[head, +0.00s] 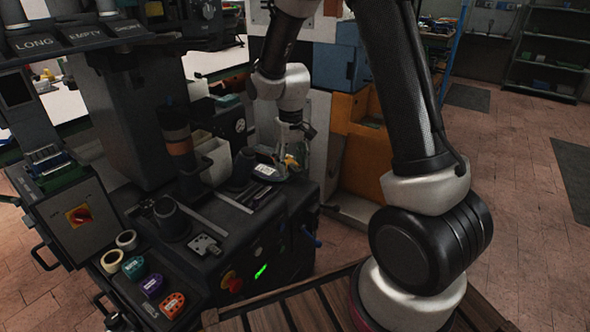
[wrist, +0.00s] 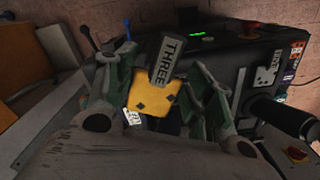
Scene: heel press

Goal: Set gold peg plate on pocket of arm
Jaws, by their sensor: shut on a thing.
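The gold peg plate (wrist: 152,101) shows in the wrist view as a yellow block with dark diamond marks, between the green fingers of my gripper (wrist: 166,82). A grey tag reading THREE (wrist: 167,60) stands at its upper edge. My gripper is shut on the plate. In the head view my gripper (head: 291,150) is over the right back part of the dark press bench, with a small yellow bit of the plate (head: 291,161) showing. The fingers hide much of it, and I cannot tell whether it touches anything below. I cannot make out the arm's pocket in either view.
The dark press bench (head: 232,218) carries a black upright cylinder (head: 172,220), a silver plate (head: 206,247) and white bins (head: 216,160). An orange cabinet (head: 368,150) stands behind my gripper. Open floor lies at the right.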

